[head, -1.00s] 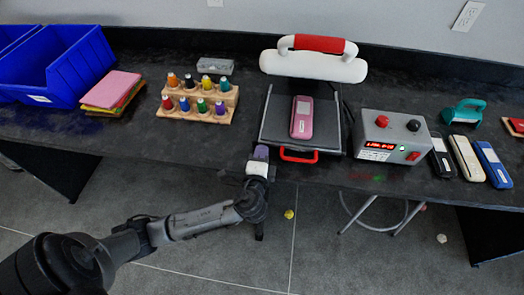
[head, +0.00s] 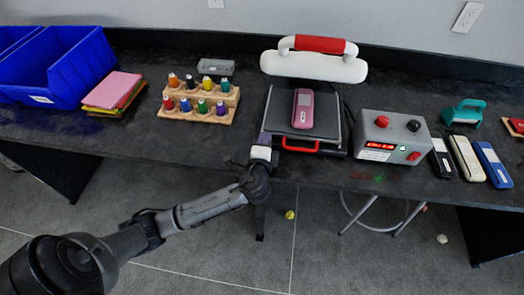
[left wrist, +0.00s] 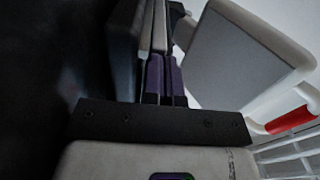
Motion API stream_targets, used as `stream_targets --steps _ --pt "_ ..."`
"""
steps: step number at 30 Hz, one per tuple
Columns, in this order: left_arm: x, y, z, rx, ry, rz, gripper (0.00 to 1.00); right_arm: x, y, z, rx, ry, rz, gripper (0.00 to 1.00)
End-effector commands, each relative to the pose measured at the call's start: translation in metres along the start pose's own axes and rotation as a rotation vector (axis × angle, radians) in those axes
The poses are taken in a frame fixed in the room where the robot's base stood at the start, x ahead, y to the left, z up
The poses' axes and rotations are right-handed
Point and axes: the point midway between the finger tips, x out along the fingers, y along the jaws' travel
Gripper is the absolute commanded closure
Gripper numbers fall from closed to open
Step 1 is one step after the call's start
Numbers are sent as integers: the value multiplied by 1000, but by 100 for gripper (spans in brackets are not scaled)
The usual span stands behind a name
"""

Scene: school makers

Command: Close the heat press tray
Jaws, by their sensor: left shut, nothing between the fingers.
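The heat press (head: 312,66) has a white upper part with a red-topped handle. Its black tray (head: 277,113) extends toward me in front of the upper part and carries a pink phone-like case (head: 303,108). The tray has a red front handle (head: 300,148). My left gripper (head: 263,138) is shut and empty at the tray's front left corner, left of the red handle; whether it touches the tray is unclear. In the left wrist view its purple fingers (left wrist: 165,76) are together, close to the tray, with the white press part (left wrist: 290,50) to the right. My right gripper is out of view.
A grey control box (head: 392,137) stands right of the tray, with several phone-like items (head: 467,157) beyond it. A wooden rack of colored spools (head: 197,104) and blue bins (head: 60,62) stand left.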

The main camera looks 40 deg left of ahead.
Motion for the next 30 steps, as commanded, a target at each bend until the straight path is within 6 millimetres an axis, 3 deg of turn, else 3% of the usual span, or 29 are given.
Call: stream_targets --steps 8,13,20,30 --pt "1 4 2 4 -6 8 100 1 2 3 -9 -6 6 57" --pt "-8 4 0 4 -1 11 100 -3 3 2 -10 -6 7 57" --pt "-51 2 -10 -1 18 12 100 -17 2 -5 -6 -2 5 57" --pt "-116 2 -9 0 18 8 100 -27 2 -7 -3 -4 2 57"
